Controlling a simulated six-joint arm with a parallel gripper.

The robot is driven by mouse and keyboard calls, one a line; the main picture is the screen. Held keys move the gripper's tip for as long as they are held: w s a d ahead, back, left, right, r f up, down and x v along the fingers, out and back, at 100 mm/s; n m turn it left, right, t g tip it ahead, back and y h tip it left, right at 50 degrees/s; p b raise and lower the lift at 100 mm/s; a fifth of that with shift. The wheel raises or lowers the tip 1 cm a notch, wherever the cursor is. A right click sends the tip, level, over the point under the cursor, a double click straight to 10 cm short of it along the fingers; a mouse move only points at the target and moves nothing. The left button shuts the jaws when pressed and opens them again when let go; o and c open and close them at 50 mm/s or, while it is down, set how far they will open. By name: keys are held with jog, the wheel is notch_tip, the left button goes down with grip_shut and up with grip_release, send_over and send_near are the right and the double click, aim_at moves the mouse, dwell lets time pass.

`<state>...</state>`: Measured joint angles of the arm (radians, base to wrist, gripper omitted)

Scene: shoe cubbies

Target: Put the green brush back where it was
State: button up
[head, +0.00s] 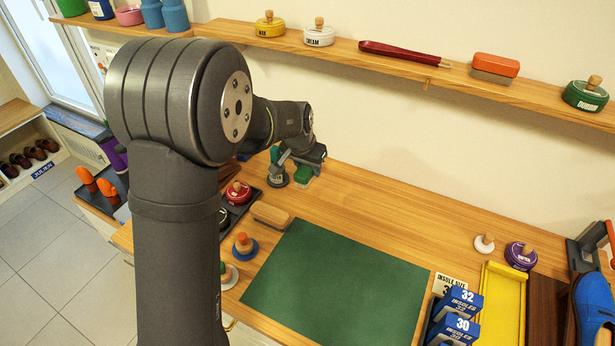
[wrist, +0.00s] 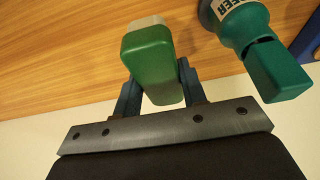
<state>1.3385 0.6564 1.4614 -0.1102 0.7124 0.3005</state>
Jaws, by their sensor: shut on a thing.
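The green brush (head: 303,176) is at the back left of the wooden bench, near the wall. In the wrist view the green brush (wrist: 149,58) has a rounded green body and a pale end that points at the wood. My gripper (head: 302,164) is over it in the head view. In the wrist view my gripper (wrist: 158,88) has one finger on each side of the brush, shut on it. I cannot tell whether the pale end touches the bench.
A teal-topped container (wrist: 262,52) stands close beside the brush; it also shows in the head view (head: 276,170). A dark tray with a red tin (head: 238,193) and a tan block (head: 271,215) are nearer. The bench right of the brush is clear, behind a green mat (head: 335,290).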

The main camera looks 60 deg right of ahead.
jog(key=shift+f, duration=2.05)
jog(key=o, duration=0.9)
jog(key=shift+f, duration=0.15)
jog(key=shift+o, duration=0.2)
jog(key=v, duration=1.2)
jog(key=shift+r, duration=0.25)
jog(key=shift+f, duration=0.15)
